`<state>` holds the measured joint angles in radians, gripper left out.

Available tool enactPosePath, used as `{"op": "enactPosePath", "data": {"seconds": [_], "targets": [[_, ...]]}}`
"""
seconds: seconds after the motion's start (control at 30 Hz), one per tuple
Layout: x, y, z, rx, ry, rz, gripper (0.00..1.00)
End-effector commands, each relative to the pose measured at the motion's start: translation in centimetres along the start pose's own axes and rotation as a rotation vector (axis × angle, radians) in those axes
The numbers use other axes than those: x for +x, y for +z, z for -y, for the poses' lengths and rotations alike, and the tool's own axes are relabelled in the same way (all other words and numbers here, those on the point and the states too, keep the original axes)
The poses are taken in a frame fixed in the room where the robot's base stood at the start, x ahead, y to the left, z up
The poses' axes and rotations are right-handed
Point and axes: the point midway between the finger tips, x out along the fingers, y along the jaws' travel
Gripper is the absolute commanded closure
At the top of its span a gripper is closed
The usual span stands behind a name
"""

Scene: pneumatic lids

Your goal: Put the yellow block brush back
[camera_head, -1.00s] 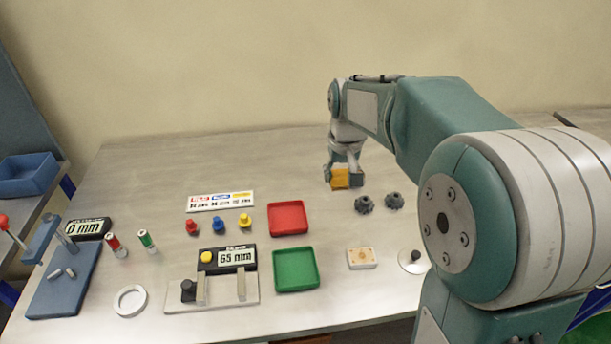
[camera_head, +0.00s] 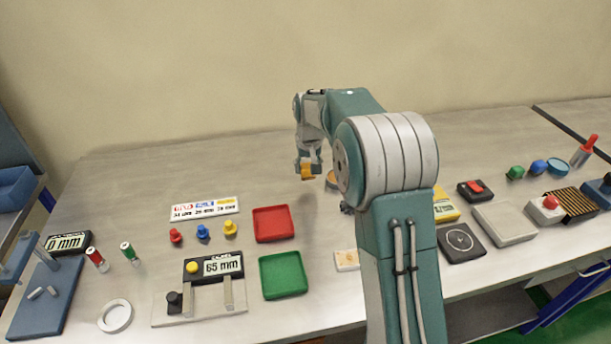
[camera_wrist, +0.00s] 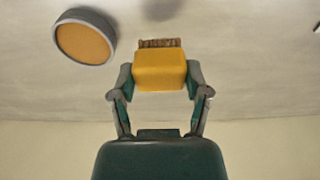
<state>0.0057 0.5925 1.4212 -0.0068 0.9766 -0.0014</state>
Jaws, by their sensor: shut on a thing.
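The yellow block brush (camera_wrist: 160,70) is between the fingers of my gripper (camera_wrist: 160,85) in the wrist view, with its brown bristles pointing to the top of the picture. My gripper is shut on it. In the head view my gripper (camera_head: 307,166) holds the yellow brush (camera_head: 307,173) above the back middle of the table. A round grey-rimmed dish with a tan inside (camera_wrist: 84,37) lies to the left of the brush in the wrist view. In the head view a round tan thing (camera_head: 332,181), mostly hidden by my arm, shows just right of the brush.
A red tray (camera_head: 273,223) and a green tray (camera_head: 283,276) lie left of my arm. A 65 mm gauge (camera_head: 217,266) and coloured knobs stand further left. Right of my arm are a grey box (camera_head: 503,223) and a red-button box (camera_head: 545,209). The back left table is clear.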

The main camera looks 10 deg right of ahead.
Motion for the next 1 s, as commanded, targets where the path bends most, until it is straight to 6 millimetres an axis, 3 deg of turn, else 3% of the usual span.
{"op": "enactPosePath", "data": {"seconds": [0.33, 0.67, 0.7, 0.73, 0.77, 1.0], "targets": [[3.8, -0.1, 0.6, -0.002, 0.004, 0.001, 0.83], [4.1, -0.1, 0.4, 0.0, 0.002, 0.0, 0.83], [4.1, -0.1, 0.3, 0.0, 0.002, 0.0, 0.25], [4.1, -0.1, 0.3, 0.0, 0.002, 0.0, 0.12], [4.1, -0.1, 0.3, 0.0, 0.002, 0.0, 0.04], [4.1, -0.1, 0.5, -0.001, 0.003, 0.0, 0.04]]}}
